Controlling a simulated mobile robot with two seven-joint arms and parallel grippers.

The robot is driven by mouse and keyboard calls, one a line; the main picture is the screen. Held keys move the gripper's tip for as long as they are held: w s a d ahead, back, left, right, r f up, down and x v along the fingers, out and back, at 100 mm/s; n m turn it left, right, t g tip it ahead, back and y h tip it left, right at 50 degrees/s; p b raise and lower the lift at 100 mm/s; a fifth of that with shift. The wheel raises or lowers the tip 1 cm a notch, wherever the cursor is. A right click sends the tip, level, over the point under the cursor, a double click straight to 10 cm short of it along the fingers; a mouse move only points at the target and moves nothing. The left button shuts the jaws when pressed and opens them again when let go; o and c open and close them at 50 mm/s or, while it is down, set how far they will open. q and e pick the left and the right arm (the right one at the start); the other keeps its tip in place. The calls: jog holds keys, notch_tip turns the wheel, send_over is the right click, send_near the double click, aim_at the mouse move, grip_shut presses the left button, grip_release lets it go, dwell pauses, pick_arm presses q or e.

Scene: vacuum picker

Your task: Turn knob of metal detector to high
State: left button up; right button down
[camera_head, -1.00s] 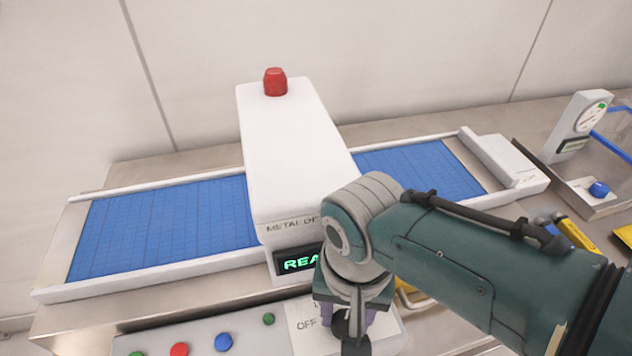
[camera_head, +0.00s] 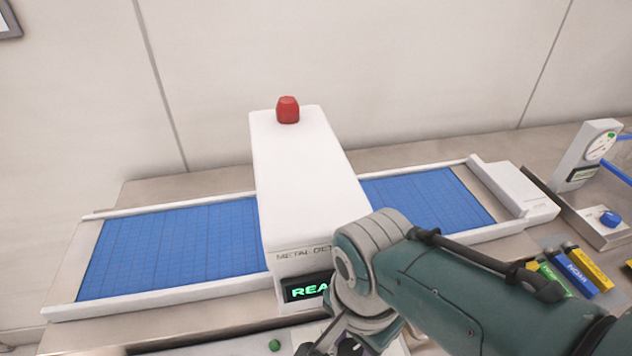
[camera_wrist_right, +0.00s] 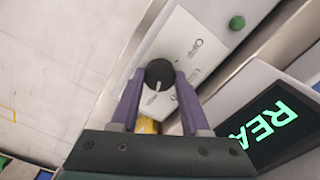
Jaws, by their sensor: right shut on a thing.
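The metal detector (camera_head: 305,190) is a white box with a red lamp on top and a green lit display (camera_head: 306,288). Its round black knob (camera_wrist_right: 159,73) sits on a white panel (camera_wrist_right: 172,48) marked OFF in the right wrist view. My right gripper (camera_wrist_right: 160,76) has its two purple fingers on either side of the knob and is shut on it. The knob's white mark points toward the gripper's palm; the other panel labels are too small to read. In the head view the knob is hidden by my right arm or lies below the frame. My left gripper is not in view.
A blue conveyor belt (camera_head: 170,248) runs through the detector. A green button (camera_head: 274,345) is left of my wrist. The wall is behind.

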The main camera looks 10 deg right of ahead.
aim_at(352, 349)
dwell(0.4)
jog(key=shift+c, duration=1.9)
grip_release()
notch_tip(352, 349, up, 10)
jog(key=p, duration=0.5)
